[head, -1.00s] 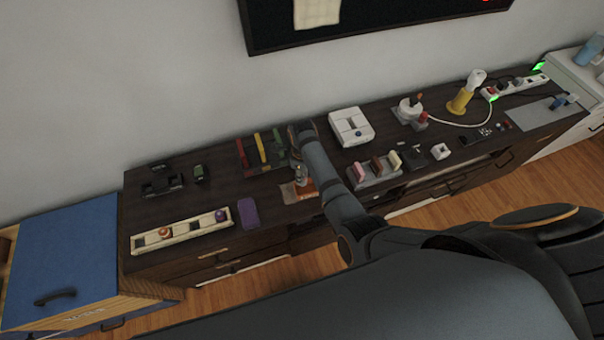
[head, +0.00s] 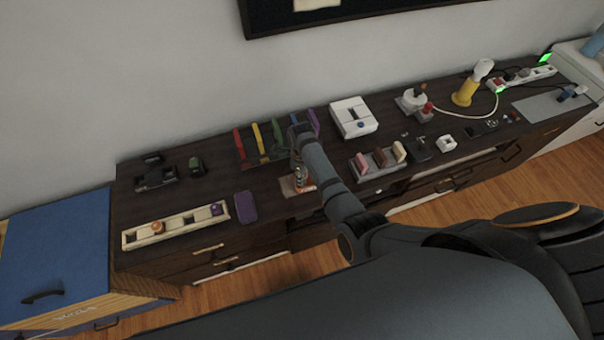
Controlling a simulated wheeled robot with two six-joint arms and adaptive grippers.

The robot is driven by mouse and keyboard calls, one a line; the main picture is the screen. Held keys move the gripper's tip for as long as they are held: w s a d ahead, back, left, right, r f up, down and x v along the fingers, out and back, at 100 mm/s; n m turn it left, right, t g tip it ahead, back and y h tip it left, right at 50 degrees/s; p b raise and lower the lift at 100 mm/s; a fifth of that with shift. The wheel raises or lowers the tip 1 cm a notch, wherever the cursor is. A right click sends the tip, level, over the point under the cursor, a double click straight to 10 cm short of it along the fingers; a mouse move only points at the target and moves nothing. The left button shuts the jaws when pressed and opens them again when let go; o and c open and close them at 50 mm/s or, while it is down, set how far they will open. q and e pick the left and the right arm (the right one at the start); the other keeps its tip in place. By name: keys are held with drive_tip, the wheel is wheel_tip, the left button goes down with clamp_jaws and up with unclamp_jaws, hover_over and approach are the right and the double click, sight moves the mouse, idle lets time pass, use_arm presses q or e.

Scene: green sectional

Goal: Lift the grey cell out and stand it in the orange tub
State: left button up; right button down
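My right arm reaches in from the lower right to the middle of the dark cabinet top. My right gripper (head: 299,158) points down there, partly hidden by its own wrist, and its opening cannot be made out. Just below it a small greyish upright piece (head: 299,173), possibly the grey cell, shows above a small orange-brown object (head: 305,186), possibly the orange tub. Both are on a tan mat (head: 289,188). Whether the gripper touches the grey piece is too small to tell. My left gripper is out of view.
A rack with coloured dividers (head: 262,158) stands close behind the gripper. A white box (head: 353,118) and a holder with pink and brown slabs (head: 377,163) are to the right. A cream tray (head: 177,228) and a purple slab (head: 245,207) lie to the left.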

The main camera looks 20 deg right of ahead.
drive_tip(key=shift+f, duration=0.1)
drive_tip(key=c, duration=0.9)
unclamp_jaws()
drive_tip(key=shift+c, duration=0.2)
wheel_tip(320, 180, up, 8)
drive_tip(key=shift+f, duration=0.25)
